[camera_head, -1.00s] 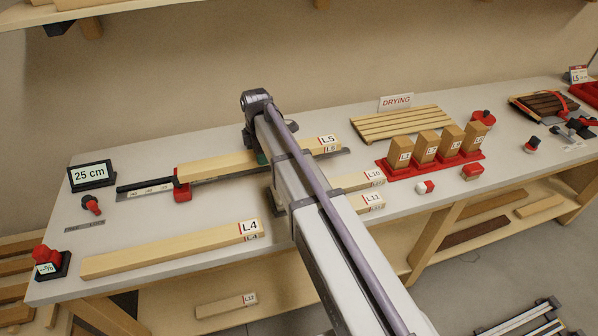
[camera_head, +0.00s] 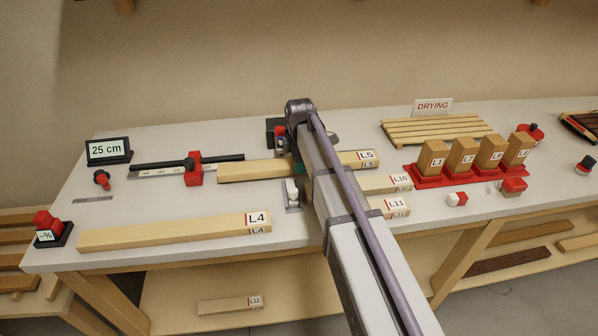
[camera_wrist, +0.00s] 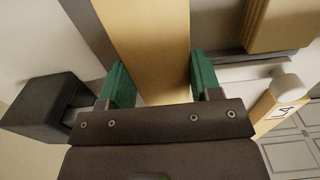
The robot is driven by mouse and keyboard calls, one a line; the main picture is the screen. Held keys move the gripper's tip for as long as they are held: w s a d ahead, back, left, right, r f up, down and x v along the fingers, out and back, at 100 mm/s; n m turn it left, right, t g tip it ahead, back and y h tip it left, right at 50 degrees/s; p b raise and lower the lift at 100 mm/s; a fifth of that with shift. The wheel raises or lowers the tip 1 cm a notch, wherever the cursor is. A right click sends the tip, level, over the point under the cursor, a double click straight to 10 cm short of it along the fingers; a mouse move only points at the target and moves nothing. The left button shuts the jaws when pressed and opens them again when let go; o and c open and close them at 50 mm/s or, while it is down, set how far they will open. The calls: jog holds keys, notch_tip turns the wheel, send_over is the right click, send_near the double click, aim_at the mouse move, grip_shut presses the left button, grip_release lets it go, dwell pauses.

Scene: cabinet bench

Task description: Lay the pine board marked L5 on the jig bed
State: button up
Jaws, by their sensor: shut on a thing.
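The pine board marked L5 (camera_head: 245,172) is a long pale bar running left to right at mid-bench. Its labelled end points right. My gripper (camera_wrist: 157,85) is shut on it, with a green finger on each side in the wrist view, where the board (camera_wrist: 148,35) extends upward. I cannot tell how high it is above the bench. My arm hides its middle in the head view. A black block (camera_wrist: 45,112) and a white-topped post (camera_wrist: 288,88) stand on either side of my gripper. They may belong to the jig bed, which is mostly hidden.
A ruler with a red slider (camera_head: 195,170) lies left of the board. Board L4 (camera_head: 165,232) lies in front, and L10 (camera_head: 385,184) and L11 (camera_head: 388,206) at right. Upright blocks in a red rack (camera_head: 430,171) and a slatted drying rack (camera_head: 400,131) stand farther right.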

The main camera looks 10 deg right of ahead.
jog(key=shift+f, duration=0.65)
jog(key=o, duration=1.3)
jog(key=shift+r, duration=0.1)
notch_tip(320, 180, up, 12)
jog(key=r+p, duration=0.1)
jog(key=p, duration=1.2)
jog(key=s+m, duration=1.7)
jog(key=s, duration=0.7)
jog(key=shift+s+f+b, duration=0.25)
jog(key=shift+f+b, duration=0.05)
jog(key=shift+f, duration=0.15)
